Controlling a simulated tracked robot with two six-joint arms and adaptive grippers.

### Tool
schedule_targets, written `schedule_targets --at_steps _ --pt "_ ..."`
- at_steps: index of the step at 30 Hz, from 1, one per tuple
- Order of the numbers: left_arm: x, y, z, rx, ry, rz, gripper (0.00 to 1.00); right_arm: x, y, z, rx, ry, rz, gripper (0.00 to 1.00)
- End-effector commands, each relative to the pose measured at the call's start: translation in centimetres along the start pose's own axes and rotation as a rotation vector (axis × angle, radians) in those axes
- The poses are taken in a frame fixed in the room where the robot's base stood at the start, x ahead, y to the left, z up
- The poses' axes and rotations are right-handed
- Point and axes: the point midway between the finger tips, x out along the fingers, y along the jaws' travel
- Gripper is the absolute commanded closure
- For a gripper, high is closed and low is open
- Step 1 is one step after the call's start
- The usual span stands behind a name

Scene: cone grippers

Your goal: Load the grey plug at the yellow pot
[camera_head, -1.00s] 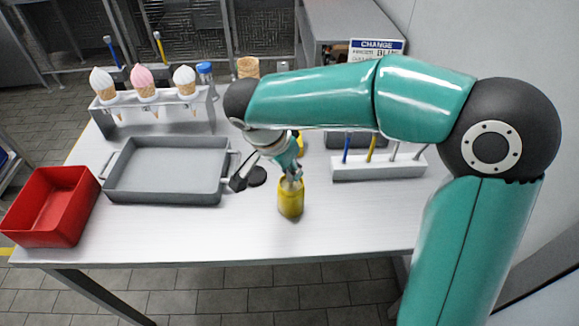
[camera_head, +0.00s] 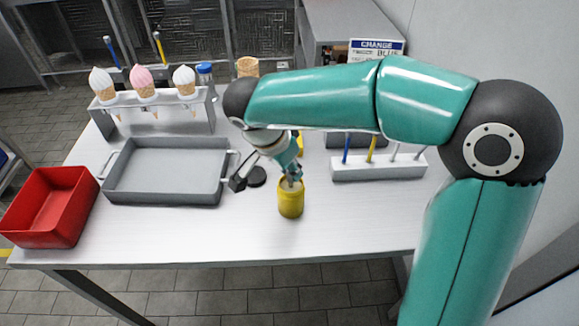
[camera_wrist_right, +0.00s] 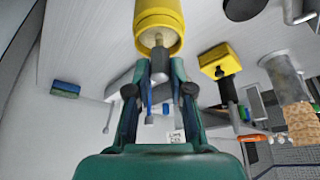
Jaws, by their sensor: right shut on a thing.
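The yellow pot (camera_head: 291,201) stands upright near the front middle of the table. It also shows at the top of the right wrist view (camera_wrist_right: 160,22), its open mouth facing my fingers. My right gripper (camera_head: 292,176) is just above the pot, pointing down. In the right wrist view the right gripper (camera_wrist_right: 160,72) is shut on a small grey piece, seemingly the grey plug (camera_wrist_right: 159,58). A pale tip shows at the pot's mouth; how deep it reaches is unclear. My left gripper is not in view.
A white rack (camera_head: 378,168) with blue, yellow and grey sticks stands right of the pot. A grey tray (camera_head: 165,197) and a red bin (camera_head: 45,237) lie left. A cone stand (camera_head: 200,118) is behind. A black disc (camera_head: 257,177) lies beside the pot.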

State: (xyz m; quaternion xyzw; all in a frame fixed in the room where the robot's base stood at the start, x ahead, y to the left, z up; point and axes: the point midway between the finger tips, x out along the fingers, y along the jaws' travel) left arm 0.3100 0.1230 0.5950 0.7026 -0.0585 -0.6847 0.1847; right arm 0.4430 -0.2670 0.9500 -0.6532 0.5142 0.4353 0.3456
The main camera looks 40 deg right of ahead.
Motion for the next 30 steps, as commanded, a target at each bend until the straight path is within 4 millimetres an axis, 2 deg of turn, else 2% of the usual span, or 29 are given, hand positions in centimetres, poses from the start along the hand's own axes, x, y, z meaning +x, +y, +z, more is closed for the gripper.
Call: schedule_targets --at_steps 11,30 --pt "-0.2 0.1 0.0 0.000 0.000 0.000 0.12 -0.2 0.1 0.0 -0.002 -0.002 0.004 1.00" --pt "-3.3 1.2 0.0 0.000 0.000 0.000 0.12 -5.0 -0.1 -2.0 -0.001 -0.001 -0.001 1.00"
